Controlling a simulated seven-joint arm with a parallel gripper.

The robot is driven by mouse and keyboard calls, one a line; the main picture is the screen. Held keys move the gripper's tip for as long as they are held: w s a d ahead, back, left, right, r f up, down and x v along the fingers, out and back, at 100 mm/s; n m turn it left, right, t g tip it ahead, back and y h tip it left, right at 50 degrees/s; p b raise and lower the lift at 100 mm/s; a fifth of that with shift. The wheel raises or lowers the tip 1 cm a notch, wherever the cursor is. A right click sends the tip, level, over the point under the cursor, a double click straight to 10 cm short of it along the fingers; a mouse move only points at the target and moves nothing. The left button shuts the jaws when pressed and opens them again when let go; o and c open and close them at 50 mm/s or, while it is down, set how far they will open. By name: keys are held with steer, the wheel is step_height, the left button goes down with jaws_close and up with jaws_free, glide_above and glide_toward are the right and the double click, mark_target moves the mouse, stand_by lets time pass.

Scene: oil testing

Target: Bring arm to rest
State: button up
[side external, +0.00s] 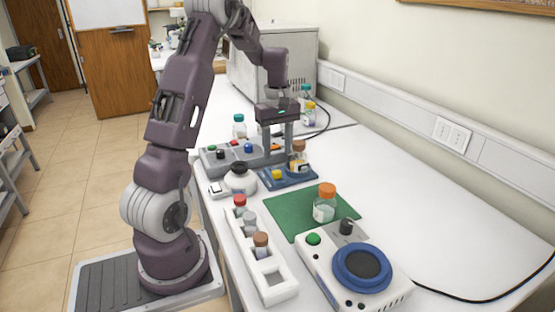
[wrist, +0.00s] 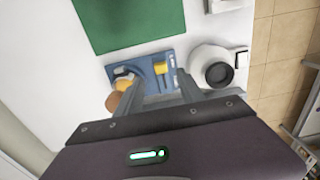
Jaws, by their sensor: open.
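My gripper (side external: 278,146) hangs from the raised arm, pointing down above the blue holder (side external: 288,183). Its two grey fingers are apart with nothing seen between them. In the wrist view, the open fingers (wrist: 157,82) straddle part of the blue holder (wrist: 150,68), and the left one partly hides a brown-capped bottle (wrist: 113,101). In the side view, this bottle (side external: 299,146) stands upright at the holder, close to the right finger. I cannot tell whether they touch.
An orange-capped bottle (side external: 325,205) stands on the green mat (side external: 286,211). The blue-ringed device (side external: 325,262) and white vial rack (side external: 276,291) are in front. A round white vessel (side external: 240,180) and grey button box (side external: 214,163) sit left.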

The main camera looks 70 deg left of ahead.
steer(key=shift+r, duration=0.1)
steer(key=s+d+r+m+t, duration=0.1)
steer(key=s+d+r+m, duration=0.1)
steer(key=d+r+m, duration=0.5)
steer(key=s+d+r+m+t, duration=0.15)
steer(key=d+r, duration=0.35)
steer(key=d, duration=0.6)
steer(key=s+d+m+t, duration=0.3)
steer(key=s+d+m, duration=0.6)
steer(key=s+d, duration=0.2)
steer(key=s, duration=0.2)
steer(key=shift+s+d+r, duration=0.2)
steer(key=shift+s+d, duration=0.1)
steer(key=shift+s, duration=0.1)
